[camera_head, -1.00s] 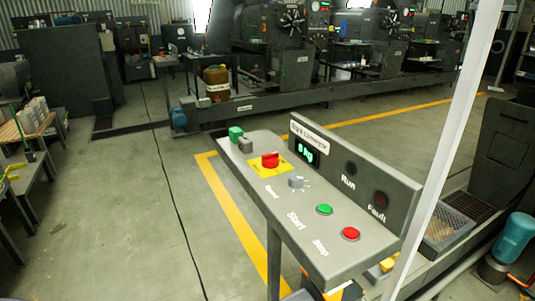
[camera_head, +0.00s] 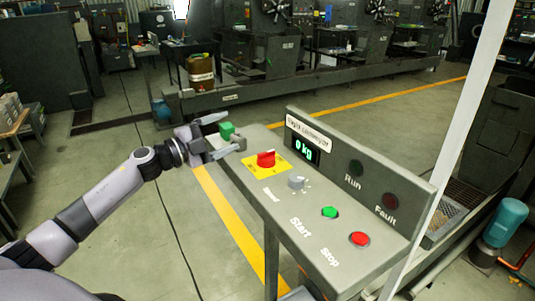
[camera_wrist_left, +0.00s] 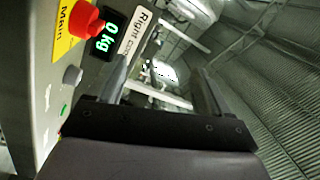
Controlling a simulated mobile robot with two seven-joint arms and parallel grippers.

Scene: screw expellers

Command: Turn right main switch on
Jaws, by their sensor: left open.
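The main switch (camera_head: 266,159) is a red knob on a yellow plate, on the sloped top of the grey control panel (camera_head: 320,235). In the left wrist view the red knob (camera_wrist_left: 85,18) is at the upper left, outside the space between the fingers. My left gripper (camera_head: 234,130) is open and empty, at the far left end of the panel, left of the knob and apart from it. Its fingers (camera_wrist_left: 160,68) also show in the left wrist view. The gripper partly covers that panel end. My right gripper is out of view.
The panel also bears a grey speed knob (camera_head: 296,182), a green start button (camera_head: 330,212), a red stop button (camera_head: 359,239) and a display (camera_head: 305,147) reading 0 kg. A white post (camera_head: 450,140) stands at the right.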

